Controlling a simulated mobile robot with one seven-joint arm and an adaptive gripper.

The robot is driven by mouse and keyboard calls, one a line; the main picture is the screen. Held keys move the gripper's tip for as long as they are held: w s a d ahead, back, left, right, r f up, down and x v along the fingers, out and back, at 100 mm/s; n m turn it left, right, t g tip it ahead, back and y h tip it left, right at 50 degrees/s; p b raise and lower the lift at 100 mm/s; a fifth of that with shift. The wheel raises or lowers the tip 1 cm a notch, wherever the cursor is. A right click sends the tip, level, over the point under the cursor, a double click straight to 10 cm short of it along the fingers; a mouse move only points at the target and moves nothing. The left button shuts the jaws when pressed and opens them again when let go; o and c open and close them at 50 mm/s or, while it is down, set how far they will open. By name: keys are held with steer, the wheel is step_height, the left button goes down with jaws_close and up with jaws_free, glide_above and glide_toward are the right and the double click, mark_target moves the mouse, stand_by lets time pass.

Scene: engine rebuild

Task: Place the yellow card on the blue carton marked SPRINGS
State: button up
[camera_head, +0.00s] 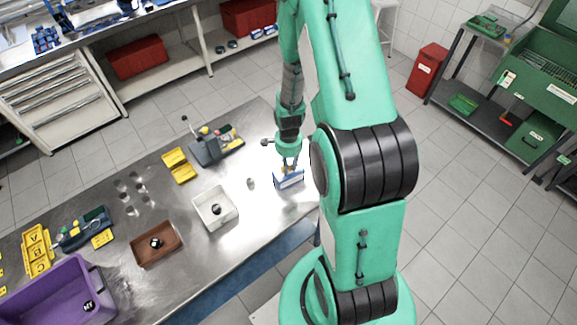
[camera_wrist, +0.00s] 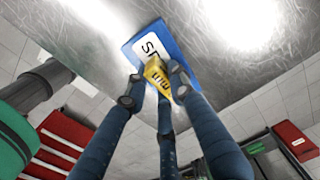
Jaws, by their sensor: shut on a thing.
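The blue carton (camera_head: 289,181) stands near the right end of the steel table. In the wrist view its white label (camera_wrist: 150,47) shows the letters "SP", with the rest covered by my gripper. My gripper (camera_wrist: 157,82) is shut on the yellow card (camera_wrist: 156,72), which has dark print on it. The card is tilted and overlaps the carton's label in the wrist view. I cannot tell whether it touches the carton. In the head view my gripper (camera_head: 289,166) is right at the carton, and the card is too small to make out clearly.
A white box (camera_head: 228,218) with a dark part, a brown tray (camera_head: 176,240) and a purple crate (camera_head: 40,295) stand to the left on the table (camera_head: 185,285). A small metal part (camera_head: 250,183) is just left of the carton. The table's right edge is close.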

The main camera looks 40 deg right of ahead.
steer(key=shift+f, duration=0.2)
steer(key=o, duration=1.1)
steer(key=shift+c, duration=0.2)
steer(key=shift+r, duration=0.15)
step_height(320, 180, up, 12)
steer(key=b, duration=0.1)
stand_by(0.6)
